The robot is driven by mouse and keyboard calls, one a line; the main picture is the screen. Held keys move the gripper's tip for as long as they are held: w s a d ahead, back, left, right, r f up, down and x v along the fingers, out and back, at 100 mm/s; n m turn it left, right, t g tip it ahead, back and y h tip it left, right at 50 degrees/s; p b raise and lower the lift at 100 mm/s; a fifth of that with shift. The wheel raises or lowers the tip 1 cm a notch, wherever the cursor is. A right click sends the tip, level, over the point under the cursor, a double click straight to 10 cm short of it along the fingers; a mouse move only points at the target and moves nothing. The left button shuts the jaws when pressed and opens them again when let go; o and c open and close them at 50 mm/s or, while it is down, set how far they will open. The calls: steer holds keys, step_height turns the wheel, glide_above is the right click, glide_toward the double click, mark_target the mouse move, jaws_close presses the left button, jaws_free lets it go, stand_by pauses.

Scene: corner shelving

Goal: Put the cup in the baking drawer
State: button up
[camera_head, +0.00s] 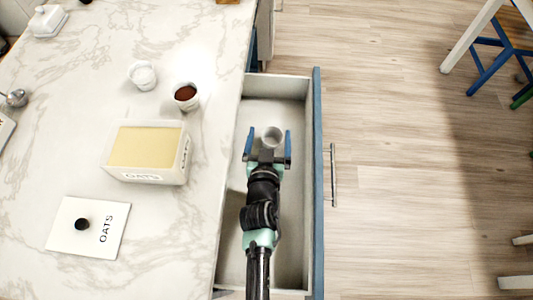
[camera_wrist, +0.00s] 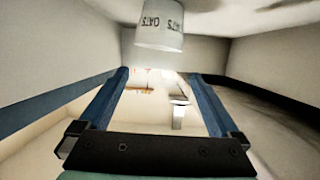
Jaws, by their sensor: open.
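A small whitish cup (camera_head: 271,136) is inside the open drawer (camera_head: 297,240), which has a blue front. In the head view it shows between the fingertips of my gripper (camera_head: 269,131). In the wrist view the cup (camera_wrist: 160,30) is at the top, beyond the fingertips, with dark lettering on its side. My gripper (camera_wrist: 157,74) is open, its blue fingers spread, and reaches down into the drawer. Neither finger visibly touches the cup. I cannot tell whether the cup rests on the drawer floor.
On the marble counter (camera_head: 60,150) left of the drawer stand an oats box (camera_head: 145,150), its lid (camera_head: 90,227), a white cup (camera_head: 142,75) and a cup with brown contents (camera_head: 186,96). Wooden floor (camera_head: 400,200) is clear right of the drawer. A stool (camera_head: 490,40) stands at top right.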

steer(key=p+v, duration=0.1)
steer(key=v, duration=0.8)
steer(key=shift+r, duration=0.1)
steer(key=w+d+r+t, duration=0.1)
steer(key=w+r+t, duration=0.15)
steer(key=r, duration=0.85)
steer(key=w+d+r+t+h, duration=0.15)
steer(key=w+r, duration=0.25)
steer(key=r, duration=0.7)
steer(key=w+d+r+t, duration=0.15)
steer(key=w+r, duration=0.25)
steer(key=r, duration=0.6)
steer(key=s+r+t+y, duration=0.1)
steer(key=s+r+t, duration=0.2)
steer(key=s+r, duration=0.4)
steer(key=s+a+r+t, duration=0.1)
steer(key=s+r+t, duration=0.3)
steer(key=r, duration=2.1)
steer(key=s, duration=0.2)
steer(key=shift+s+a+y, duration=0.3)
steer(key=shift+s+y, duration=0.05)
steer(key=shift+s, duration=0.05)
